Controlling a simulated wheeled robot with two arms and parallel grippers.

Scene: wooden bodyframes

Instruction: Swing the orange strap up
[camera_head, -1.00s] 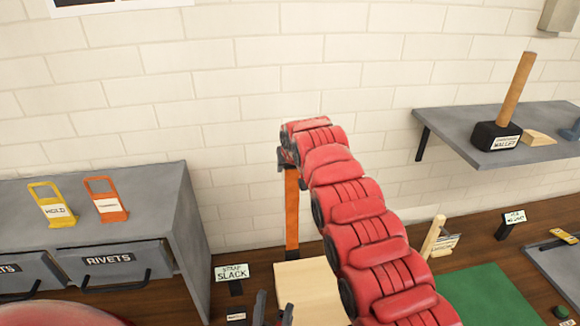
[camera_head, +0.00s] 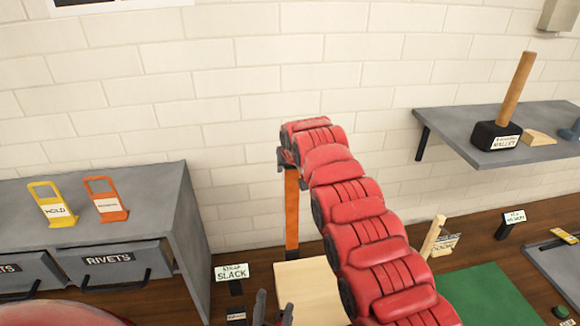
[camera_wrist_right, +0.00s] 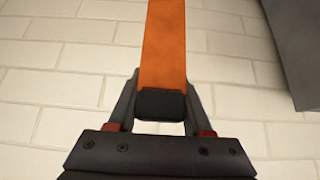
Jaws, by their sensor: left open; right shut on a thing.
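The orange strap (camera_head: 291,212) hangs straight down from my right gripper (camera_head: 283,160) in the head view, in front of the brick wall, down to about the wooden board. In the right wrist view the strap (camera_wrist_right: 163,50) runs away from the jaws, with a dark end piece (camera_wrist_right: 161,103) between the fingers. My right gripper is shut on this end. My left gripper (camera_head: 273,308) is low at the bottom edge of the head view, open and empty, beside the board and apart from the strap.
A pale wooden board (camera_head: 308,290) and green mat (camera_head: 487,298) lie on the bench. A "SLACK" sign (camera_head: 231,272) stands left of the board. A grey drawer cabinet (camera_head: 150,215) stands at left. A shelf (camera_head: 455,125) with a mallet (camera_head: 505,105) is at upper right.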

